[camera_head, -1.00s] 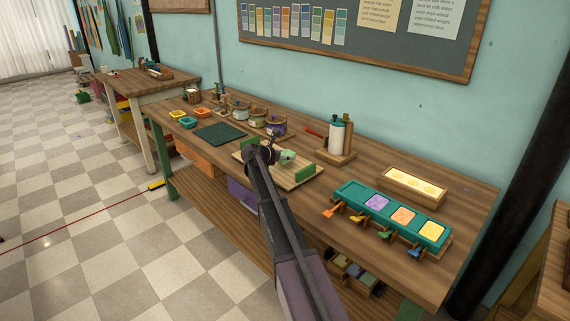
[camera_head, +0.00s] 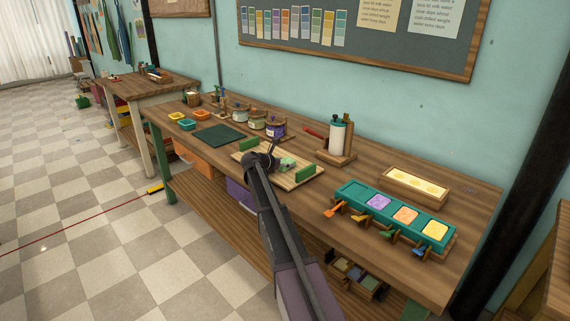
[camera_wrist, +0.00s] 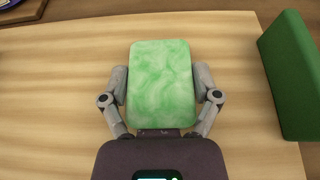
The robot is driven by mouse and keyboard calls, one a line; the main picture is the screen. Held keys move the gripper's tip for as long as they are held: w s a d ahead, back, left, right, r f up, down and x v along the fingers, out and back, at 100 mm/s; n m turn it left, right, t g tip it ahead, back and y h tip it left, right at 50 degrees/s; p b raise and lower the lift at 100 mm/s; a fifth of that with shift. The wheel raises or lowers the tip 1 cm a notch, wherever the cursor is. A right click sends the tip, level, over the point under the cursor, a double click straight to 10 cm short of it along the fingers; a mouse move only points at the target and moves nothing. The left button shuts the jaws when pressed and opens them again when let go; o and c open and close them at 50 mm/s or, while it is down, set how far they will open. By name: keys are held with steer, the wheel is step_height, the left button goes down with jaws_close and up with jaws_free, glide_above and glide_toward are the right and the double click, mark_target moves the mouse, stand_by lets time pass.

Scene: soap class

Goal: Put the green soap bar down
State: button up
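The green soap bar (camera_head: 287,164) is over the light wooden board (camera_head: 310,182) on the workbench. In the wrist view the marbled pale-green soap bar (camera_wrist: 161,82) lies straight between the fingers of my gripper (camera_wrist: 162,88). The two grey fingers press on its left and right sides near its middle. The board's grain (camera_wrist: 60,90) fills the background. In the head view my gripper (camera_head: 276,160) is low over the board, and my arm hides part of it. I cannot tell whether the soap's underside touches the board.
A green end block (camera_head: 305,172) stands right of the soap, apart from it; another (camera_head: 249,145) is at the board's left end. A dark green mat (camera_head: 218,134), several jars (camera_head: 257,118), a teal mould tray (camera_head: 390,215) and a bottle stand (camera_head: 337,141) are around.

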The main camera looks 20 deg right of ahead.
steer(key=shift+o, duration=0.5)
steer(key=shift+r, duration=0.15)
steer(key=shift+r, duration=0.1)
steer(key=p+v, duration=0.5)
steer(key=v, duration=0.7)
stand_by(0.5)
steer(key=s+a+f+m+g+y, duration=0.1)
steer(key=s+a+f+m+y, duration=0.3)
steer(key=s+m, duration=0.3)
steer(key=s+a+f+m+g+y, duration=0.2)
steer(key=s+a+m, duration=0.5)
steer(key=s, duration=1.1)
steer(key=s+a+f+m+g+y, duration=0.1)
steer(key=s+a+f+m+y, duration=0.4)
steer(key=s+m, duration=0.3)
steer(key=s+a+y, duration=0.1)
steer(key=s, duration=0.3)
steer(key=shift+s+f+g+y, duration=0.25)
steer(key=shift+f+g+y, duration=0.05)
steer(key=shift+y, duration=0.1)
